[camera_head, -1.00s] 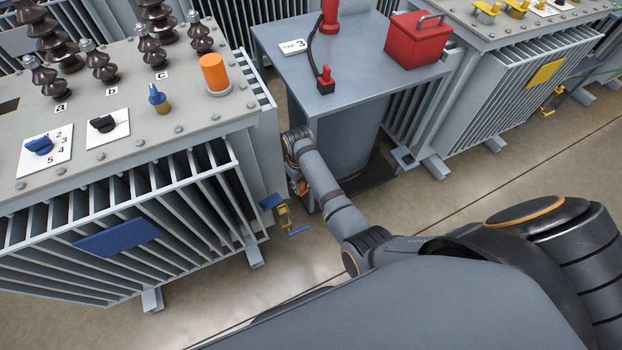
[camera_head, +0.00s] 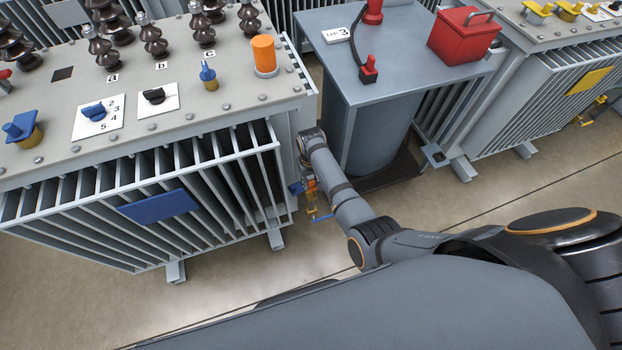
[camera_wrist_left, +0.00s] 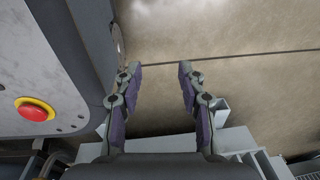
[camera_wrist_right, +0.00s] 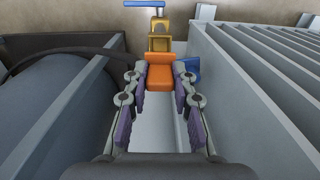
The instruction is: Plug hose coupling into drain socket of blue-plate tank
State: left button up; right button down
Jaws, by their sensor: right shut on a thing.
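The blue-plate tank is the transformer (camera_head: 120,190) at left in the head view, with a blue plate (camera_head: 158,205) on its fins. Its yellow drain fitting (camera_wrist_right: 159,38) with a blue handle (camera_wrist_right: 144,4) is ahead in the right wrist view. My right gripper (camera_wrist_right: 160,78) is shut on the orange hose coupling (camera_wrist_right: 159,73), which lines up with the fitting and looks close against it. I cannot tell whether it is inside the socket. In the head view the coupling (camera_head: 311,186) is small and partly hidden. My left gripper (camera_wrist_left: 162,72) is open and empty over the floor.
A blue piece (camera_wrist_right: 192,66) sits right beside the coupling. Tank fins (camera_wrist_right: 265,95) stand close on the right of my gripper; a grey cylinder (camera_wrist_right: 60,105) and dark hose are on the left. A grey table (camera_head: 400,70) stands beyond my right arm.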

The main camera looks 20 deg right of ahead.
aim_at(311, 186)
jog(key=shift+f+b, duration=0.85)
jog(key=shift+f, duration=0.85)
pick_arm(q)
jog(key=w, duration=0.4)
jog(key=shift+w+f, duration=0.2)
jog(key=shift+w, duration=0.05)
jog(key=shift+r, duration=0.15)
pick_arm(e)
jog(key=shift+p, duration=0.3)
pick_arm(q)
jog(key=shift+r, duration=0.2)
jog(key=shift+s, duration=0.15)
jog(key=shift+r, duration=0.1)
jog(key=shift+r+p, duration=0.15)
jog(key=shift+p, duration=0.15)
jog(key=shift+r+p, duration=0.25)
jog(key=shift+p, duration=0.05)
